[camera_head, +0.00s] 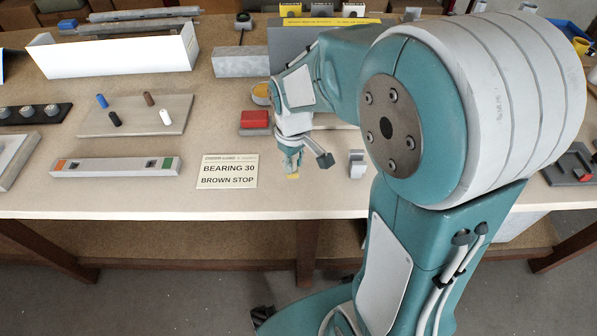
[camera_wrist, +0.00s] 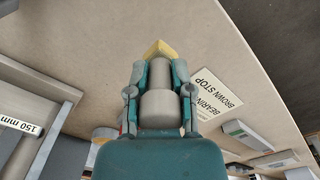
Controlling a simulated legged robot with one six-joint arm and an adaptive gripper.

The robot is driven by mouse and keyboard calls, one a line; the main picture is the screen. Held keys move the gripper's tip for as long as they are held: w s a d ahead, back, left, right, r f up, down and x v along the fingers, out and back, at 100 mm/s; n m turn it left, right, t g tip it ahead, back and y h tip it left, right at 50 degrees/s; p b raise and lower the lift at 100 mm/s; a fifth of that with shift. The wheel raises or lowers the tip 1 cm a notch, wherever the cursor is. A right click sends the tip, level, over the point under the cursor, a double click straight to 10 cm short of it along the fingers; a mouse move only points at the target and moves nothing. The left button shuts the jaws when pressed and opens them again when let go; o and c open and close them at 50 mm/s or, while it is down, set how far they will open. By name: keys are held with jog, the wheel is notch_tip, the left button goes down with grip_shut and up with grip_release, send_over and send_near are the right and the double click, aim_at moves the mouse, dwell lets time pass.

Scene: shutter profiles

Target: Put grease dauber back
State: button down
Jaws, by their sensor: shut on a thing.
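My gripper (camera_head: 291,163) is over the front part of the bench, right of the white sign, pointing down. In the wrist view my gripper (camera_wrist: 160,68) has its two fingers closed in on a grey cylindrical piece. A yellow tip, which I take for the grease dauber (camera_wrist: 160,48), shows just past the fingertips. The dauber's yellow end (camera_head: 292,177) also shows below the fingers in the head view. A round tin with an orange-yellow top (camera_head: 262,92) stands behind, partly covered by my arm.
The sign (camera_head: 227,171) reads "BEARING 30 BROWN STOP". A red block (camera_head: 255,119) lies behind the gripper and a small grey bracket (camera_head: 357,164) stands to its right. A board with coloured pegs (camera_head: 135,114) and a long grey profile (camera_head: 117,167) lie left.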

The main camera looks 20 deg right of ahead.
aim_at(297, 169)
jog(key=shift+s+d+f, duration=0.1)
jog(key=shift+d+f, duration=0.1)
jog(key=shift+f, duration=0.55)
jog(key=shift+w+d+f, duration=0.1)
jog(key=shift+d+f, duration=0.05)
jog(key=shift+f, duration=0.55)
jog(key=shift+s+d+f, duration=0.1)
jog(key=shift+d+f, duration=0.1)
jog(key=shift+f, duration=0.55)
jog(key=c, duration=0.5)
grip_release()
jog(key=shift+a, duration=0.1)
notch_tip(297, 169, up, 11)
jog(key=shift+r, duration=0.1)
jog(key=shift+s+r, duration=0.1)
jog(key=shift+r, duration=0.45)
jog(key=s+r+m+t, duration=0.2)
jog(key=s+r, duration=0.1)
jog(key=s, duration=0.4)
jog(key=s+r+m+t, duration=0.3)
jog(key=s, duration=0.3)
jog(key=shift+s+r+t, duration=0.2)
jog(key=shift+s+t, duration=0.1)
jog(key=shift+s, duration=0.1)
